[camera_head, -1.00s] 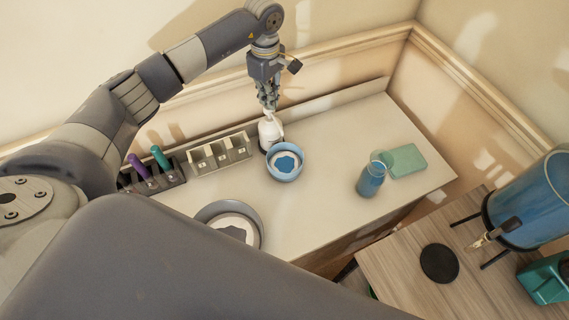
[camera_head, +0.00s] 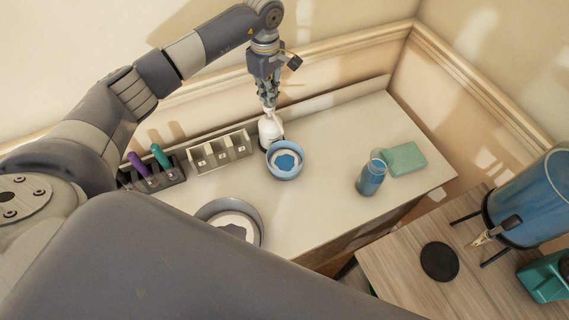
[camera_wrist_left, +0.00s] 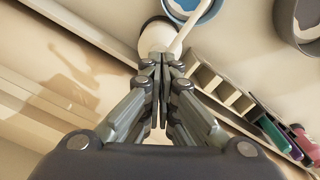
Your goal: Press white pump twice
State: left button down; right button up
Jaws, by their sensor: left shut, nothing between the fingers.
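The white pump (camera_head: 269,132) stands on the counter, right behind a blue bowl (camera_head: 285,174) in the head view. My left gripper (camera_head: 269,103) is shut and empty, pointing down with its fingertips at the pump's top. In the left wrist view the closed fingertips (camera_wrist_left: 161,60) overlap the white pump (camera_wrist_left: 153,36), and its spout reaches toward the blue bowl (camera_wrist_left: 176,14). The fingers hide part of the pump head, and I cannot tell how far it is pressed down. My right gripper does not show.
A beige divided holder (camera_head: 220,153) and a dark rack with purple and green items (camera_head: 152,176) stand left of the pump. A grey bowl (camera_head: 252,213) sits in front. A blue bottle (camera_head: 371,179) and a green block (camera_head: 404,159) stand to the right. The counter between is clear.

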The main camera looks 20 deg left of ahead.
pick_arm(q)
jog(key=shift+f+b, duration=1.15)
jog(key=shift+f, duration=0.35)
jog(key=shift+s+r, duration=0.1)
jog(key=shift+r, duration=0.1)
jog(key=shift+r+p, duration=0.55)
jog(key=shift+r, duration=0.15)
jog(key=shift+r+p, duration=0.3)
jog(key=shift+r, duration=0.5)
jog(key=shift+r, duration=0.1)
notch_tip(320, 180, up, 6)
jog(key=p, duration=0.3)
